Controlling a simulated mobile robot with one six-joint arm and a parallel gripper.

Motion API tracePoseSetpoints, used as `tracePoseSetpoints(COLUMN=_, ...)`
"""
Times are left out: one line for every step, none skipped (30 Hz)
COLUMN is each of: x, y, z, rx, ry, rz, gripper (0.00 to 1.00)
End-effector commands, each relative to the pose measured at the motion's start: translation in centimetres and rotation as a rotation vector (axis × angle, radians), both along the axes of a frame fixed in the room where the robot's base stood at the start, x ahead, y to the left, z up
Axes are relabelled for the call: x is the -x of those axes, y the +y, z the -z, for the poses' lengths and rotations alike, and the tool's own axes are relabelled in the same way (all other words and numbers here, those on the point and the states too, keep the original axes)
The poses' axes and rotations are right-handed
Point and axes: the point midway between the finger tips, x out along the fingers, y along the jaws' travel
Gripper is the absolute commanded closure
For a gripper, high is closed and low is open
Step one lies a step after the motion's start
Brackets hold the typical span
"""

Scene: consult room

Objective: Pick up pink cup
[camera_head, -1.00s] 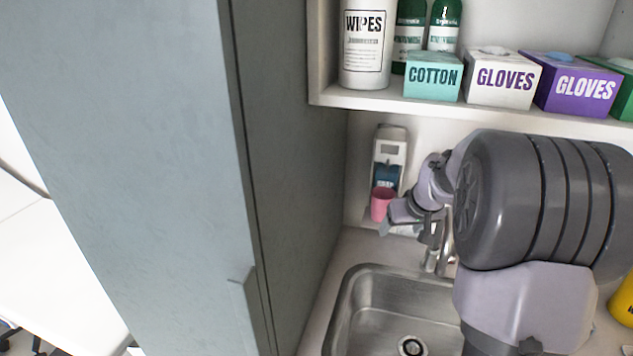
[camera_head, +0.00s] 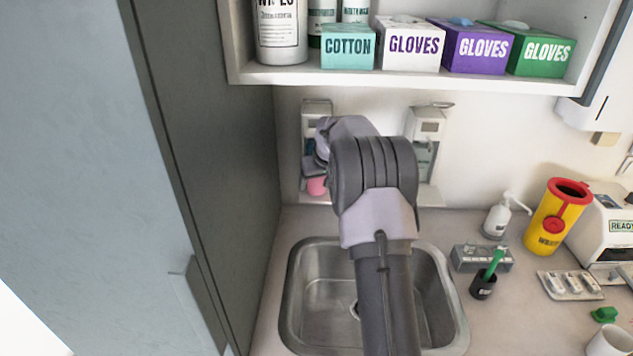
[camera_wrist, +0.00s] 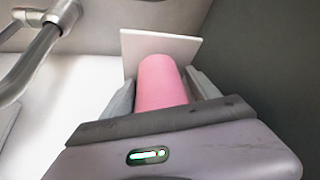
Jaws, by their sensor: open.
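The pink cup (camera_head: 316,186) is at the back wall left of the tap, below a soap dispenser, partly hidden by my gripper (camera_head: 313,168). In the wrist view the pink cup (camera_wrist: 160,82) lies between the two grey fingers of my gripper (camera_wrist: 161,90), one finger on each side. The fingers are open. I cannot tell whether either touches the cup. A pale square plate (camera_wrist: 185,46) shows beyond the cup.
A steel sink (camera_head: 300,290) lies in front, with a tall grey cabinet (camera_head: 215,160) close on the left. A shelf (camera_head: 400,82) with boxes hangs above. A second dispenser (camera_head: 426,125) is right of my arm. Counter items stand at the right.

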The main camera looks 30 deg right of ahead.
Motion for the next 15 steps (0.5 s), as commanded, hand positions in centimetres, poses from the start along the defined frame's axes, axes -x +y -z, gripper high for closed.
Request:
tracePoseSetpoints(x=0.01, y=0.0, z=-0.03, rx=0.0, ry=0.0, rz=0.0, gripper=0.3)
tracePoseSetpoints(x=0.01, y=0.0, z=-0.04, rx=0.0, ry=0.0, rz=0.0, gripper=0.32)
tracePoseSetpoints(x=0.02, y=0.0, z=-0.03, rx=0.0, ry=0.0, rz=0.0, gripper=0.4)
tracePoseSetpoints(x=0.02, y=0.01, z=-0.04, rx=0.0, ry=0.0, rz=0.0, gripper=0.46)
tracePoseSetpoints(x=0.02, y=0.01, z=-0.04, rx=0.0, ry=0.0, rz=0.0, gripper=0.52)
tracePoseSetpoints(x=0.02, y=0.01, z=-0.04, rx=0.0, ry=0.0, rz=0.0, gripper=0.6)
tracePoseSetpoints(x=0.02, y=0.01, z=-0.04, rx=0.0, ry=0.0, rz=0.0, gripper=0.66)
tracePoseSetpoints(x=0.03, y=0.01, z=-0.04, rx=0.0, ry=0.0, rz=0.0, gripper=0.72)
tracePoseSetpoints(x=0.03, y=0.01, z=-0.04, rx=0.0, ry=0.0, rz=0.0, gripper=0.8)
tracePoseSetpoints(x=0.03, y=0.01, z=-0.07, rx=0.0, ry=0.0, rz=0.0, gripper=0.83)
tracePoseSetpoints(x=0.03, y=0.01, z=-0.06, rx=0.0, ry=0.0, rz=0.0, gripper=0.9)
tracePoseSetpoints(x=0.03, y=0.01, z=-0.07, rx=0.0, ry=0.0, rz=-0.001, gripper=0.9)
tracePoseSetpoints(x=0.03, y=0.01, z=-0.06, rx=0.0, ry=0.0, rz=-0.001, gripper=0.9)
tracePoseSetpoints(x=0.03, y=0.01, z=-0.06, rx=0.0, ry=0.0, rz=-0.001, gripper=0.9)
tracePoseSetpoints(x=0.04, y=0.01, z=-0.07, rx=0.0, ry=0.0, rz=-0.001, gripper=0.9)
